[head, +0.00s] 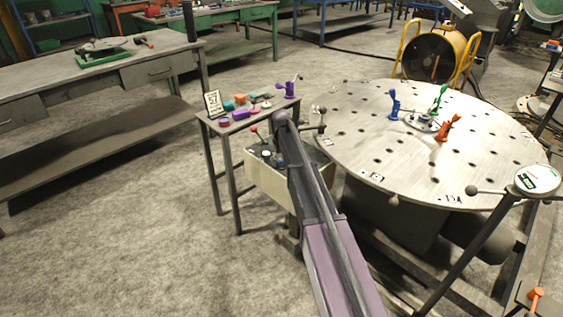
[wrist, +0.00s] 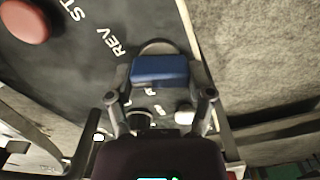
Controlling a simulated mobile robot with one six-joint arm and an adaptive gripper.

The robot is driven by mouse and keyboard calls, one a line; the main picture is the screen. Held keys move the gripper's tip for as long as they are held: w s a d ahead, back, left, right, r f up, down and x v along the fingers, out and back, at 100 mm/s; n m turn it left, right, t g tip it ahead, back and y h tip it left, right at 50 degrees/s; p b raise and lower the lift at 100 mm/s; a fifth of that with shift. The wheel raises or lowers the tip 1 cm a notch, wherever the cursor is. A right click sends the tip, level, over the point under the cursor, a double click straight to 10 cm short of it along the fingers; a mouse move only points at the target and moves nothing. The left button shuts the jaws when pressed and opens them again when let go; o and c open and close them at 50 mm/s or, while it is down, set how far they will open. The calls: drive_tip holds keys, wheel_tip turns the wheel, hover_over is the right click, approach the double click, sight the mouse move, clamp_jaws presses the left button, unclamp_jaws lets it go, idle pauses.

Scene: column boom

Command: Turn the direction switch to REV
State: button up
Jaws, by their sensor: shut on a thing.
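In the wrist view, a dark control panel carries the white label REV (wrist: 119,48) and part of a label starting ST. A blue block-shaped knob, which I take as the direction switch (wrist: 160,68), sits on a round base below and right of REV. My gripper (wrist: 162,82) has a finger on each side of the blue knob and is shut on it. Other lettering lies partly hidden below the knob. In the head view, the control box (head: 262,178) stands beside the round table, and my arm covers much of it; my gripper cannot be made out there.
A red button (wrist: 25,20) is on the panel at the upper left, and a small white knob (wrist: 184,115) is near my right finger. The round perforated table (head: 350,150) with clamps is close on the right. A small table (head: 235,125) with coloured parts stands left of the box.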

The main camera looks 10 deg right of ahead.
drive_tip(key=shift+m, duration=1.3)
drive_tip(key=o, duration=1.1)
drive_tip(key=shift+n, duration=0.3)
